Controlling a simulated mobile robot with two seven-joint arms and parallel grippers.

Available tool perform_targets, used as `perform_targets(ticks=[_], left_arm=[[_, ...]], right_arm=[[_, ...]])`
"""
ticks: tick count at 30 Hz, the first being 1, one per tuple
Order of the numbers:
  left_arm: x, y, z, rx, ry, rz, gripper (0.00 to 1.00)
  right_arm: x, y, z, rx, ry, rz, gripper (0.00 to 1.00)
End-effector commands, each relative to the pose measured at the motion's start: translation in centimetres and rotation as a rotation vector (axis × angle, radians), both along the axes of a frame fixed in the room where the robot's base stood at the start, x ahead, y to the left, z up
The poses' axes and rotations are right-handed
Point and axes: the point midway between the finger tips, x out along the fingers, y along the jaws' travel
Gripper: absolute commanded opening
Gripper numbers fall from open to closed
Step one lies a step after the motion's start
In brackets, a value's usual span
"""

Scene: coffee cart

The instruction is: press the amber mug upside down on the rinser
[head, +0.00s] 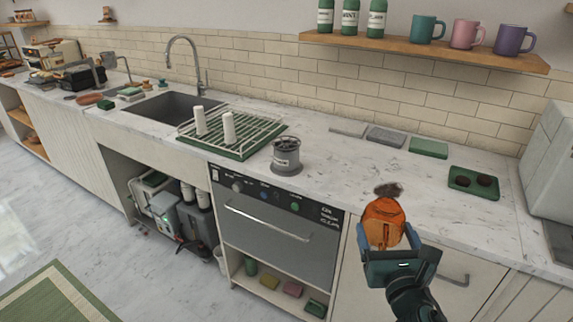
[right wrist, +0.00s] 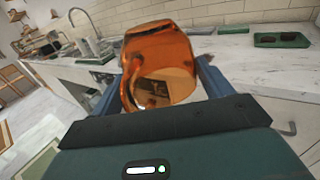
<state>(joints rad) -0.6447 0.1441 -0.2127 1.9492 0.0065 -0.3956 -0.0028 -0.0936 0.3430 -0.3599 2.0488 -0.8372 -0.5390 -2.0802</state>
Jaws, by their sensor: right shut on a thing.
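The amber mug (head: 383,222) is see-through orange and sits between the two blue fingers of my right gripper (head: 388,238), which is shut on it. It is at the counter's front edge in the head view. The mug (right wrist: 160,60) fills the middle of the right wrist view, looking tilted there. I cannot tell for sure which way its mouth faces. A small dark round patch (head: 387,189) shows on the counter just behind the mug. My left gripper is not in view.
A white dish rack (head: 258,122) is beside the sink (head: 172,105). A green tray (head: 473,183) with two dark rounds lies to the right. The marble counter between the canister and tray is mostly clear.

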Motion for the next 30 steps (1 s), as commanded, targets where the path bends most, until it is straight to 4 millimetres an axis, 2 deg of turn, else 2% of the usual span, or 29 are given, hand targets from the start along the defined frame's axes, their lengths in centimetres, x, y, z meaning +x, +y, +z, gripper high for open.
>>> perform_targets(ticks=[8, 16, 19, 26, 30], left_arm=[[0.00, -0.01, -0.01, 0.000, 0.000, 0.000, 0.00], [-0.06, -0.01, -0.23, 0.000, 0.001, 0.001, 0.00], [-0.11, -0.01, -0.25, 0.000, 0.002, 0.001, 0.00], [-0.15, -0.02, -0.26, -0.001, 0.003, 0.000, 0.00], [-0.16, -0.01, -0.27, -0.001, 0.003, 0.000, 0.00]], right_arm=[[-0.03, 0.02, 0.04, 0.036, -0.001, 0.000, 0.52], [-0.05, 0.05, 0.06, 0.468, -0.002, 0.000, 0.52], [-0.04, 0.00, 0.08, 0.526, -0.002, 0.000, 0.52], [-0.04, 0.01, 0.08, 0.537, -0.002, 0.001, 0.52], [-0.07, 0.05, 0.03, 0.735, -0.001, -0.001, 0.52]])
